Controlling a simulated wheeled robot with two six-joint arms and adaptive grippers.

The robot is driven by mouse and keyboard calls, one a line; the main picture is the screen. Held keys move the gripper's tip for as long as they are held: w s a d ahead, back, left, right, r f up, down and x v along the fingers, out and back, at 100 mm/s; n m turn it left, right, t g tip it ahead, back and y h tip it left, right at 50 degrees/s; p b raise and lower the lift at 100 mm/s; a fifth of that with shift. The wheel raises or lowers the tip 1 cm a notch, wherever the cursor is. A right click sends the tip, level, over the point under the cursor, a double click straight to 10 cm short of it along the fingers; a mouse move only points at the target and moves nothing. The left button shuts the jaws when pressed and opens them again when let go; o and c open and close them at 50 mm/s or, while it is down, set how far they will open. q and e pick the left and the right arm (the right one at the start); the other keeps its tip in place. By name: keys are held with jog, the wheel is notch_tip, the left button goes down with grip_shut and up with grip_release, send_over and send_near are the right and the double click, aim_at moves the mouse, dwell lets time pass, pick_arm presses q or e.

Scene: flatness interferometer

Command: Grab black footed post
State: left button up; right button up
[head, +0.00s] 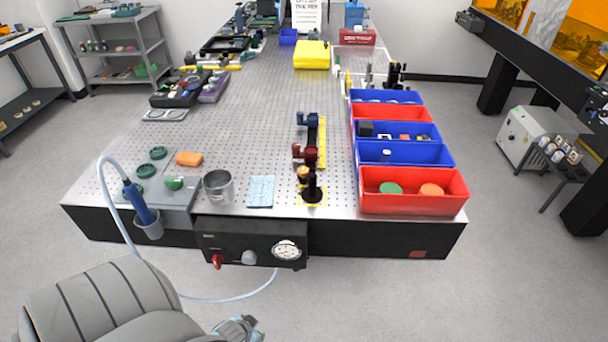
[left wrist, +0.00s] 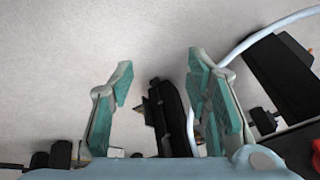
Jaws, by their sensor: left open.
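The black footed post (head: 313,188) stands upright near the front edge of the perforated table, its round foot on a yellow-marked square. A post with an orange-brown top stands close beside it. My left gripper (head: 240,328) shows at the bottom of the head view, below and in front of the table, to the left of the post and well apart from it. I cannot make out the post in that view. My right gripper is out of view.
A black control box (head: 250,243) with a gauge hangs on the table's front, with a pale hose beside it. A metal cup (head: 218,188) and a blue cloth (head: 261,191) lie left of the post. A red bin (head: 413,204) stands to its right.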

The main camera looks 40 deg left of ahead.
aim_at(312, 177)
pick_arm(q)
jog(key=w+a+r+t+p, duration=0.1)
jog(key=w+r+t, duration=0.35)
jog(key=r, duration=0.75)
jog(key=w+a+r+n+t, duration=0.1)
jog(key=w+r, duration=0.7)
jog(key=r, duration=0.4)
jog(key=w+a+r+t+p, duration=0.1)
jog(key=w+a+r+t, duration=0.15)
jog(key=w+r, duration=0.65)
jog(key=shift+t, duration=0.5)
jog(key=w+b, duration=0.1)
jog(key=w, duration=0.3)
jog(key=w+a+b, duration=0.1)
jog(key=w, duration=0.4)
jog(key=w+a+f+b, duration=0.1)
jog(key=w+b, duration=0.1)
jog(key=w, duration=0.2)
jog(key=shift+w+f, duration=0.1)
jog(key=shift+w, duration=0.1)
jog(key=shift+s, duration=0.1)
jog(key=c, duration=0.8)
grip_shut()
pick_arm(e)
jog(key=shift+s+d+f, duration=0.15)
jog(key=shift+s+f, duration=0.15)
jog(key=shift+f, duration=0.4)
